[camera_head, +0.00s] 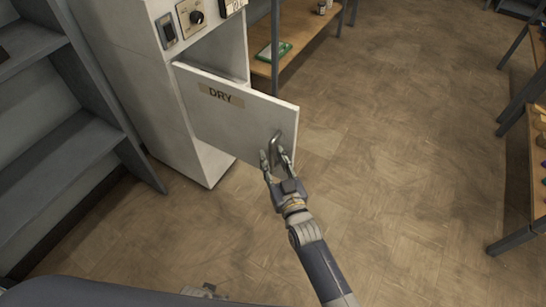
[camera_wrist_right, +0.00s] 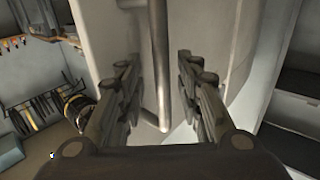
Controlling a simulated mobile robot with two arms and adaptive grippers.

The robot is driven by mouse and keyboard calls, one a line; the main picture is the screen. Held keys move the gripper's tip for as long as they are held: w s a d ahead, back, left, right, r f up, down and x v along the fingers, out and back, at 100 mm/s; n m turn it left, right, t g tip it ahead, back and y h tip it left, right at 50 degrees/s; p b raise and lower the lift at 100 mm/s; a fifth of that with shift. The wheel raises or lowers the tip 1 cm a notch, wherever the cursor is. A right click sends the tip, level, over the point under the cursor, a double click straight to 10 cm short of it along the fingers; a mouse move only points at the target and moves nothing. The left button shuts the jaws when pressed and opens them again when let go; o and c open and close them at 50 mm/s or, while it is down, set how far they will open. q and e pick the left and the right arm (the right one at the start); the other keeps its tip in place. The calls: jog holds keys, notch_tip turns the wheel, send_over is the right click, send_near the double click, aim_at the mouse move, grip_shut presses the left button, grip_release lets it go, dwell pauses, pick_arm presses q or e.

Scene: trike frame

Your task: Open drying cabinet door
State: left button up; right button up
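The drying cabinet (camera_head: 140,70) is a white upright box at the upper left. Its white door (camera_head: 215,115), labelled DRY, stands partly open, swung out toward the right. The metal bar handle (camera_head: 275,143) is near the door's free edge. My right gripper (camera_head: 275,160) is at the handle with its fingers apart. In the right wrist view the handle (camera_wrist_right: 158,70) runs between the two open fingers (camera_wrist_right: 160,95), with gaps on both sides. A small grey part at the bottom edge of the head view may be my left gripper (camera_head: 206,291); its fingers cannot be made out.
Grey shelving (camera_head: 60,150) stands left of the cabinet. A wooden bench (camera_head: 300,45) with a green item (camera_head: 274,51) is behind the door. Another wooden bench (camera_head: 537,165) is at the right edge. The brown floor (camera_head: 400,150) between is clear.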

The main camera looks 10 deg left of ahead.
jog(key=v, duration=1.1)
jog(key=shift+d, duration=0.15)
